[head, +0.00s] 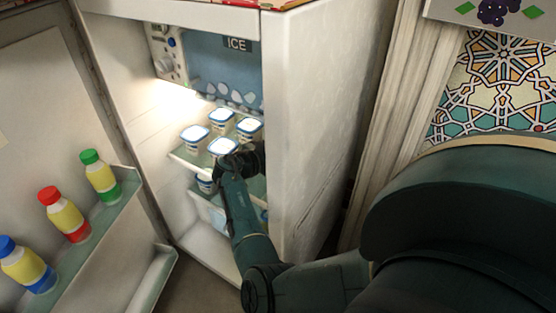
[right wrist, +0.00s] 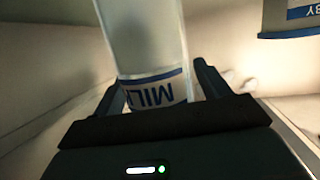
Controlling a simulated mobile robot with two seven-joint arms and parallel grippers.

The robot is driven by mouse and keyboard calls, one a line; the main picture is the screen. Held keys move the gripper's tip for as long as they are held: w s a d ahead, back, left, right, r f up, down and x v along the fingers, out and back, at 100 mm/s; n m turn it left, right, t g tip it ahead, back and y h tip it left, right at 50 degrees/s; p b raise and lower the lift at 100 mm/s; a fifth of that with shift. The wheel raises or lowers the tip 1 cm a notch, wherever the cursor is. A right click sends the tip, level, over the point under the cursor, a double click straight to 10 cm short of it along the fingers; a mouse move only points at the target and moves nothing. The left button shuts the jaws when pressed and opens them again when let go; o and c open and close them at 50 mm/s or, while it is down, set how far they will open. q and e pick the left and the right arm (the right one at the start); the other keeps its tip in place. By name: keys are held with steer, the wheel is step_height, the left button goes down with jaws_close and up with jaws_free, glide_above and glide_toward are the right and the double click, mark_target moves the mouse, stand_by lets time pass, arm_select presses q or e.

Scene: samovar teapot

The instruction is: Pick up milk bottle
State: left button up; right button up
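In the right wrist view a milk bottle (right wrist: 148,45), pale with a white label and blue lettering reading "MIL", stands between the fingers of my right gripper (right wrist: 159,76). The fingers are spread on either side of it, with a narrow gap seeming to show at the right finger. In the head view my right arm reaches into the open fridge, and the right gripper (head: 245,160) is beside the shelf of blue-lidded tubs. I cannot make out the milk bottle there; the arm and gripper cover that spot. My left gripper is not in view.
Several blue-lidded white tubs (head: 195,138) stand on the fridge shelf (head: 188,160). The fridge's side wall (head: 315,130) is close right of my arm. Green-capped (head: 100,177), red-capped (head: 64,215) and blue-capped (head: 27,265) bottles stand in the open door. Another blue-labelled container (right wrist: 290,20) is at upper right.

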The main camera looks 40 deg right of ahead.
steer(key=c, duration=1)
steer(key=shift+c, duration=0.7)
steer(key=shift+d+r, duration=0.1)
steer(key=shift+r, duration=0.1)
